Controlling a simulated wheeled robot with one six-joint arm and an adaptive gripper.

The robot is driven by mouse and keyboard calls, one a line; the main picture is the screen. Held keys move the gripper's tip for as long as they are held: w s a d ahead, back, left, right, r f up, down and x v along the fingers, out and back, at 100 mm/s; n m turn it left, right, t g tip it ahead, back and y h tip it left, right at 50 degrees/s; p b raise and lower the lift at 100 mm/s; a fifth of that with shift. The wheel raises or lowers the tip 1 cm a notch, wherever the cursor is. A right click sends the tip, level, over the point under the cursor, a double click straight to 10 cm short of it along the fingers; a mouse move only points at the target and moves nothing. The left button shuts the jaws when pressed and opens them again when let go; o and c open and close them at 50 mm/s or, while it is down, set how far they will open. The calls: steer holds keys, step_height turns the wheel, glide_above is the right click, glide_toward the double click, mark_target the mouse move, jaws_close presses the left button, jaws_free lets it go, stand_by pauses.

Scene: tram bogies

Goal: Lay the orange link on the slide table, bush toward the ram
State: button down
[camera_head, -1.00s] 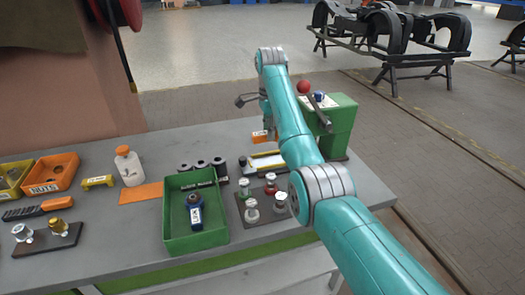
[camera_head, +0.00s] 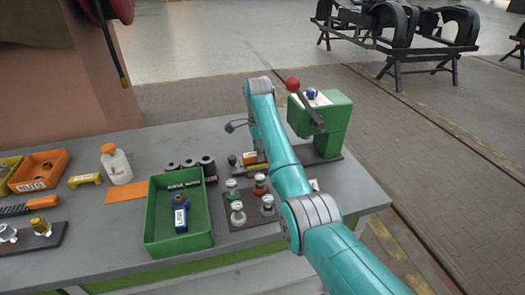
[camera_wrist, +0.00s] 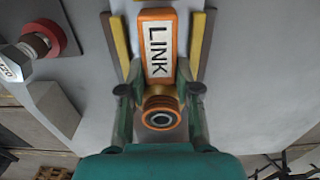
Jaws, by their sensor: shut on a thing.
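The orange link (camera_wrist: 158,55) has a white label reading LINK. In the wrist view its round bush (camera_wrist: 160,116) is at the bottom, nearest my gripper. My gripper (camera_wrist: 158,95) is shut on the link beside the bush. The link lies lengthwise between the yellow and dark rails of the slide table (camera_wrist: 202,45). I cannot tell whether it touches the surface. In the head view a bit of the link (camera_head: 250,158) shows at the slide table, in front of the green press (camera_head: 325,125); my arm hides much of the table. The ram is not clearly visible.
A dark stand with several collared fittings (camera_head: 238,212) is close in front of the slide table. A green tray (camera_head: 152,238) holding a blue labelled part is to its left. Dark rollers (camera_head: 208,167) stand behind the tray. The press has a red-knobbed lever (camera_head: 306,105).

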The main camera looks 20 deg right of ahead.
stand_by(0.3)
steer(key=c, duration=0.8)
jaws_free()
steer(key=shift+f, duration=0.1)
